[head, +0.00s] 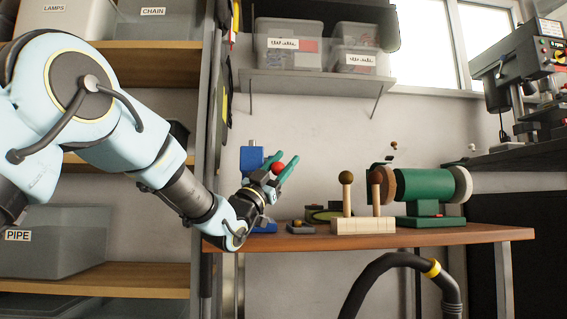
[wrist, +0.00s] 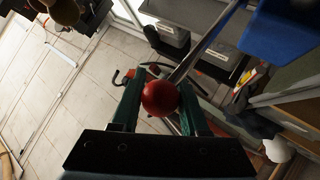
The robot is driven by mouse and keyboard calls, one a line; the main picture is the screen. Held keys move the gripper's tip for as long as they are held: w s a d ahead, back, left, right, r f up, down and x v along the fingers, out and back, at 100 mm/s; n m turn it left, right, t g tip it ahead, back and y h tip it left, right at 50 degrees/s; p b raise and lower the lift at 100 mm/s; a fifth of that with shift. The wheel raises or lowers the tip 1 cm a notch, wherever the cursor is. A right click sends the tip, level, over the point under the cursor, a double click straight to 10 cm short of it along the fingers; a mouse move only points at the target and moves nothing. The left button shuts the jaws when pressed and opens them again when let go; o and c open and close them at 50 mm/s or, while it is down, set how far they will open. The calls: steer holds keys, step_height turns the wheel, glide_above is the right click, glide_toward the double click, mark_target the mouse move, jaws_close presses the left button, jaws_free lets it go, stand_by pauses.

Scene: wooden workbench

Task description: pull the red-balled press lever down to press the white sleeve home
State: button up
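The blue press (head: 251,157) stands at the left end of the workbench, partly hidden by my gripper. Part of a blue body (wrist: 287,25) also fills the upper right of the wrist view. The lever's red ball (head: 278,168) sits between the green fingers of my gripper (head: 281,165). In the wrist view the red ball (wrist: 160,98) fills the gap between the two fingers, and my gripper (wrist: 160,95) looks shut on it. A grey lever rod (wrist: 205,42) runs from the ball to the upper right. I cannot make out the white sleeve in either view.
On the workbench (head: 470,233), a pale block with two ball-topped pegs (head: 362,225) stands right of the press. A small grey item (head: 300,228) lies between them. A green cylindrical machine (head: 425,186) is farther right. A shelf with bins (head: 290,45) hangs above.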

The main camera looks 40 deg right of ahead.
steer(key=o, duration=0.4)
steer(key=shift+s+d+g, duration=0.1)
steer(key=shift+s+g, duration=0.2)
steer(key=shift+s, duration=0.05)
steer(key=shift+o, duration=0.2)
steer(key=shift+w, duration=0.1)
steer(key=shift+a+f+p, duration=0.25)
steer(key=shift+a+p, duration=0.1)
steer(key=shift+p, duration=0.1)
steer(key=a+p, duration=0.2)
steer(key=a, duration=1)
steer(key=shift+f+p, duration=0.2)
steer(key=shift+p, duration=0.1)
steer(key=shift+a, duration=0.1)
